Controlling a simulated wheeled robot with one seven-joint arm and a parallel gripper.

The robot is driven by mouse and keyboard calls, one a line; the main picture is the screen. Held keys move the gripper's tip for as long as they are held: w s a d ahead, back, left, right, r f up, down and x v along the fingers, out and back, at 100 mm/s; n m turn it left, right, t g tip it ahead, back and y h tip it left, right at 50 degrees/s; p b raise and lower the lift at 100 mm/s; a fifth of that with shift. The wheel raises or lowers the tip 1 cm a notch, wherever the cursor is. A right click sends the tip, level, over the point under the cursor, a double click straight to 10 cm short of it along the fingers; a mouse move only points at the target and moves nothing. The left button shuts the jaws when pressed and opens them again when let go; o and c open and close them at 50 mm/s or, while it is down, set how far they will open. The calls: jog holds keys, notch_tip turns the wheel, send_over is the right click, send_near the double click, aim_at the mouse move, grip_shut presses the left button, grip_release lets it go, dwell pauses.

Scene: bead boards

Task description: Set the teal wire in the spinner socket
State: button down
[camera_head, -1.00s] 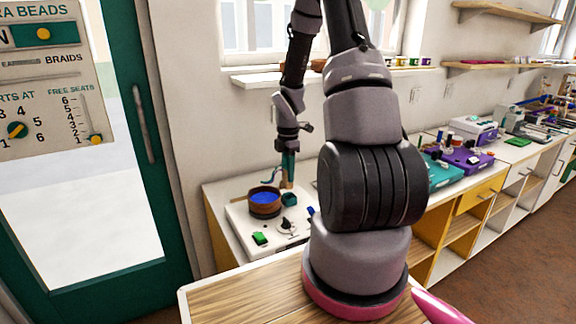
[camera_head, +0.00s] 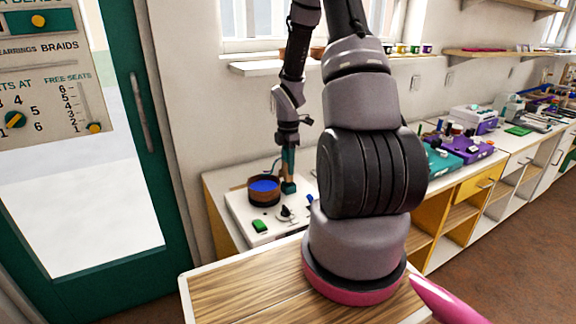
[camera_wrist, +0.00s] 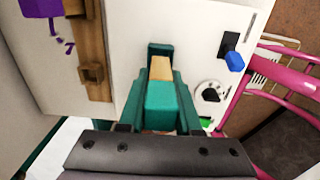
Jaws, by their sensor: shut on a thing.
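My gripper (camera_wrist: 160,108) is shut on a teal block with a tan end (camera_wrist: 160,68), which I take to be the grip of the teal wire. In the head view my gripper (camera_head: 288,160) points down at the dark teal socket (camera_head: 289,188), right of the round bowl (camera_head: 264,199) with blue contents. In the wrist view the tan end overlaps the socket (camera_wrist: 160,48). I cannot tell whether it is seated in it.
A white board carries a black dial (camera_head: 285,213), a green block (camera_head: 260,226) and a blue switch (camera_head: 310,199). The wall and windowsill (camera_head: 262,66) are close behind. Teal and purple boards (camera_head: 466,150) stand further right on the counter.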

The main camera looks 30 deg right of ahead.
jog(key=shift+f, duration=0.2)
jog(key=shift+f, duration=0.6)
jog(key=shift+f, duration=0.1)
jog(key=shift+f, duration=0.95)
jog(key=c, duration=0.5)
grip_release()
jog(key=shift+r, duration=3.5)
